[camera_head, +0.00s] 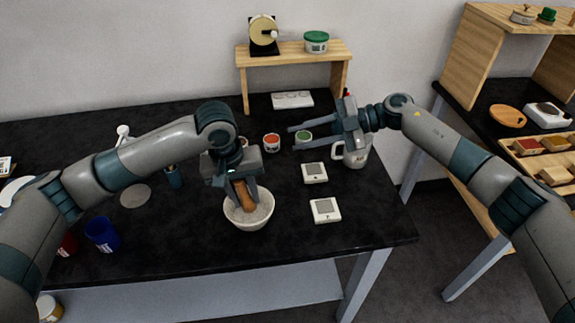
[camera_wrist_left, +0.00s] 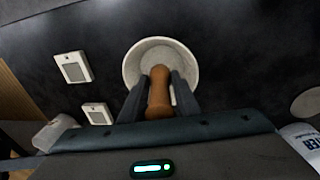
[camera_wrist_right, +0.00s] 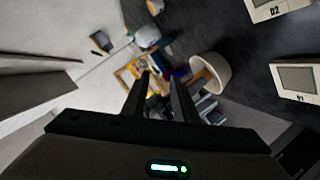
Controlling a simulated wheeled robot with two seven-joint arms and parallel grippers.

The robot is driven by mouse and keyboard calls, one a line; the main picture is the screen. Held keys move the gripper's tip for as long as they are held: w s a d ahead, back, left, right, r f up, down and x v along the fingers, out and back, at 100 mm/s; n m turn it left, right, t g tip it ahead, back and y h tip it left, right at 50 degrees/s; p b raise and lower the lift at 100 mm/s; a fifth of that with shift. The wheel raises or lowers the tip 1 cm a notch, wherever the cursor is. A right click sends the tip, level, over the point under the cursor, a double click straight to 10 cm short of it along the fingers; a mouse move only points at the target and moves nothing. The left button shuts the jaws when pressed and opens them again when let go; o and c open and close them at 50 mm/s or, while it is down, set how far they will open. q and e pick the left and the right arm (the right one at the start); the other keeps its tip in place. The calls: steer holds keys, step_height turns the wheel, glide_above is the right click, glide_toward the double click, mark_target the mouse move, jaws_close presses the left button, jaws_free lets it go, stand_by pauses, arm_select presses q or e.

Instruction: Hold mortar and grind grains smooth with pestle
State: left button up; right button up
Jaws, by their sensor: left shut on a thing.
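The mortar (camera_head: 249,226), a pale bowl, stands on the black table with light grey grains (camera_head: 262,211) inside. In the left wrist view the mortar (camera_wrist_left: 128,70) lies just beyond my fingers. The brown wooden pestle (camera_head: 242,194) is tilted with its lower end in the bowl; its tip is hidden. My left gripper (camera_head: 244,197) is shut on the pestle (camera_wrist_left: 159,93) above the bowl. My right gripper (camera_head: 294,138) is open and empty, pointing left, up and to the right of the mortar. The mortar also shows in the right wrist view (camera_wrist_right: 218,72).
Two white scales (camera_head: 315,172) (camera_head: 325,210) lie right of the mortar. A white mug (camera_head: 354,155) stands behind them, close to my right gripper. Small jars (camera_head: 271,142) stand behind the mortar. A blue cup (camera_head: 102,234) is at left. The table front is clear.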

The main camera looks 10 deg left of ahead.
mark_target(272, 205)
steer(key=s+a+f+n+g+h, duration=0.2)
steer(key=s+n+h, duration=0.4)
steer(key=h, duration=0.4)
steer(key=shift+s+a+f+n+h, duration=0.3)
steer(key=shift+s+a+f+h, duration=0.15)
steer(key=shift+s+f, duration=0.3)
steer(key=shift+s, duration=0.1)
steer(key=x, duration=1.2)
steer(key=shift+s+r, duration=0.15)
steer(key=shift+s, duration=0.05)
jaws_close()
